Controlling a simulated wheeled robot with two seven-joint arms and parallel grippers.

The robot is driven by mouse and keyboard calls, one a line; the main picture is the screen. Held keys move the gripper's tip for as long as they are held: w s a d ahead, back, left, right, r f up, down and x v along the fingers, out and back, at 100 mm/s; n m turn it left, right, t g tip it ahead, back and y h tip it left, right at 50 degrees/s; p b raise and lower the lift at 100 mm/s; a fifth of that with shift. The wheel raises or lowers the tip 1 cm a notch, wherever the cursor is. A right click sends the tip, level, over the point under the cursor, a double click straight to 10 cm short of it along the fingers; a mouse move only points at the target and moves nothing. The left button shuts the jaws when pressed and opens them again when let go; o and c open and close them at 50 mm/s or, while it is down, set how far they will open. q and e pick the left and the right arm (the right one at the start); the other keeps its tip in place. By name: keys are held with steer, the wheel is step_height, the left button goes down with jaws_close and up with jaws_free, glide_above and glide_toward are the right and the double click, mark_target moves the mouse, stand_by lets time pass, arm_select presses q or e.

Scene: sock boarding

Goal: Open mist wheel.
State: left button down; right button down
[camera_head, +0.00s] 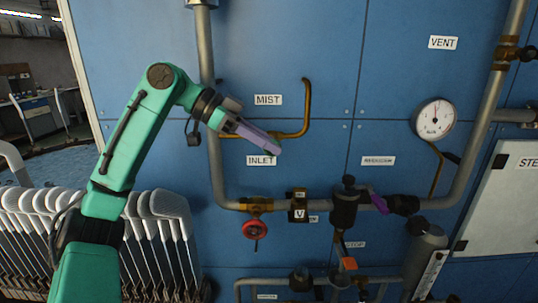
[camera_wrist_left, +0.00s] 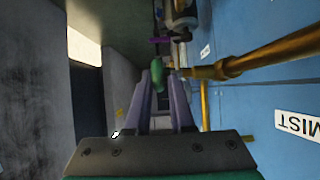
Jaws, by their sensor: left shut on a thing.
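My left gripper (camera_head: 272,146) reaches in from the left, its purple fingers in front of the blue panel just below the MIST label (camera_head: 268,100). In the left wrist view, the gripper (camera_wrist_left: 160,84) is shut on a small green wheel (camera_wrist_left: 152,70), seen edge-on between the fingertips. The wheel sits at the end of a brass valve (camera_wrist_left: 210,71) on a brass pipe. In the head view the fingers hide the wheel; the bent brass pipe (camera_head: 306,105) shows beside them. My right gripper is in neither view.
A red wheel (camera_head: 255,229) sits below the INLET label (camera_head: 261,160). A dark valve body (camera_head: 345,208) with a purple lever (camera_head: 379,203) is on the lower pipe. A gauge (camera_head: 435,119) is at right. Several pale boards (camera_head: 168,212) stand in a rack at lower left.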

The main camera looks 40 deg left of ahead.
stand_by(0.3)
arm_select(q)
steer(key=c, duration=0.8)
jaws_free()
steer(key=shift+a+r, duration=0.1)
steer(key=p+v, duration=0.3)
steer(key=v, duration=1.1)
steer(key=shift+s+a, duration=0.15)
steer(key=shift+s, duration=0.05)
